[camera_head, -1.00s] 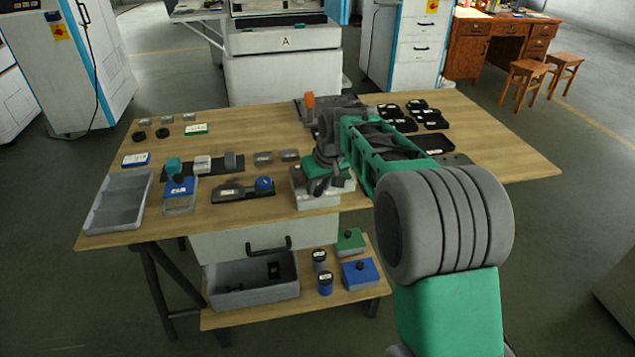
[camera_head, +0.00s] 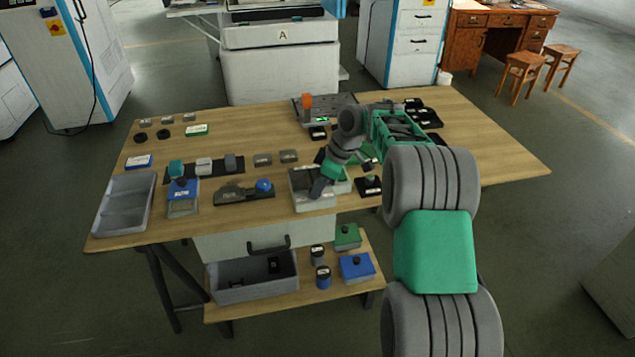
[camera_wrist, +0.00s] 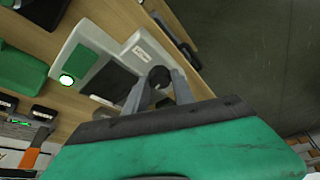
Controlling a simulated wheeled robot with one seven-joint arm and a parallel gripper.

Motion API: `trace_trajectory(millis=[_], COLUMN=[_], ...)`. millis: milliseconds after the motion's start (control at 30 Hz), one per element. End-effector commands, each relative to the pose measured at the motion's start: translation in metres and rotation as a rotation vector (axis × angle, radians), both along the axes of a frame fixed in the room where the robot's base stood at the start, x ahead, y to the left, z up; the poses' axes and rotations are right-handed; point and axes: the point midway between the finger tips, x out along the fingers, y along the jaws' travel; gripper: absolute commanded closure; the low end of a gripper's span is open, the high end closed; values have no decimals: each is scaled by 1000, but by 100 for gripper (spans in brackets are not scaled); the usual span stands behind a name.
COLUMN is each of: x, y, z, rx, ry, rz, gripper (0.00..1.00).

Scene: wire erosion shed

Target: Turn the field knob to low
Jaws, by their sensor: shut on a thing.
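A pale grey unit (camera_head: 305,203) stands at the front middle of the table. A dark round knob (camera_wrist: 159,75) sits on the unit beside the label. My gripper (camera_wrist: 161,84) is shut on this knob, with a grey finger on each side. Which setting the knob points to cannot be read. In the head view my gripper (camera_head: 318,189) reaches down onto the unit and hides the knob.
A black fixture with a blue knob (camera_head: 264,186) stands just left of the unit. A plate with an orange part (camera_head: 307,101) lies behind. Below the tabletop is a shelf with a grey bin (camera_head: 255,292).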

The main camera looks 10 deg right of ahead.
Motion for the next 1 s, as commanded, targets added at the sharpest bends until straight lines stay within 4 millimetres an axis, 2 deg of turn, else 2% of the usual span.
trace_trajectory(millis=[300,733,767,1000], x=[1,1,1,1], y=[0,0,0,0], z=[1,1,1,0], rx=[0,-1,-1,0], ry=[-2,-2,-2,-1], rz=[91,100,100,99], gripper=[100,100,68,48])
